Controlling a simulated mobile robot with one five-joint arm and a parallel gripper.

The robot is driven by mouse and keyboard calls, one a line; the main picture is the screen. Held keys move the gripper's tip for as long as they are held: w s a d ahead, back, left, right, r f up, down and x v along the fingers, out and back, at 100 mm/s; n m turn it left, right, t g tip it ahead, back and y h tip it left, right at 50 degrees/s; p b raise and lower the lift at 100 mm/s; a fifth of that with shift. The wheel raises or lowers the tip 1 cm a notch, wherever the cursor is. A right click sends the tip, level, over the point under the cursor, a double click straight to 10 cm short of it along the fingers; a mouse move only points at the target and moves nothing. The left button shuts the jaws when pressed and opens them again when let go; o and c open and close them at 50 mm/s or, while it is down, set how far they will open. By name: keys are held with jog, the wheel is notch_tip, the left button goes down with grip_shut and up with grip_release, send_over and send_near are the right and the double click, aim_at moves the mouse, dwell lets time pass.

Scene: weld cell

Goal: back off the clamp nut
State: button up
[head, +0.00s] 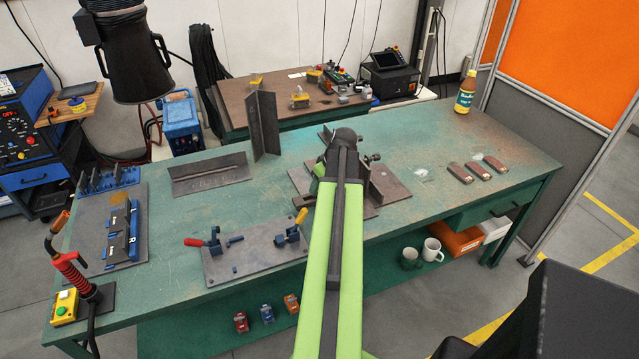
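My green and black arm reaches from the bottom of the head view to a steel fixture (390,184) at the middle of the green bench (235,180). The fixture has upright plates on a dark base. A small dark knob (373,158) shows just right of my arm's end; I cannot tell whether it is the clamp nut. My gripper (345,140) is at the fixture, but the arm covers its fingers. Whether it is open, shut or touching anything is hidden. No nut can be made out clearly.
Left of my arm is a plate (255,262) with red- and yellow-handled clamps. Angle steel (210,174) and a tall upright plate (264,125) stand behind. A torch (72,270) stands at front left. Several dark blocks (460,173) and a yellow bottle (466,92) are right.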

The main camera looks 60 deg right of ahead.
jog(key=p+v, duration=1.1)
jog(key=v, duration=0.3)
jog(key=shift+p, duration=0.3)
jog(key=shift+a, duration=0.1)
jog(key=w+a+f+n+y+b, duration=0.15)
jog(key=w+a+n, duration=0.45)
jog(key=w+a, duration=1.9)
jog(key=w+a+f+n+g+y, duration=0.1)
jog(key=w+a+n+g+y, duration=0.15)
jog(key=a, duration=1.75)
jog(key=s+a+m+g+h, duration=0.1)
jog(key=s+a+m, duration=0.1)
jog(key=a, duration=0.3)
jog(key=s+a+f+m+h, duration=0.1)
jog(key=s+a+m, duration=0.2)
jog(key=a, duration=0.3)
jog(key=shift+a+f+g+h+b, duration=0.3)
jog(key=shift+g+h+b, duration=0.05)
jog(key=shift+h+b, duration=0.1)
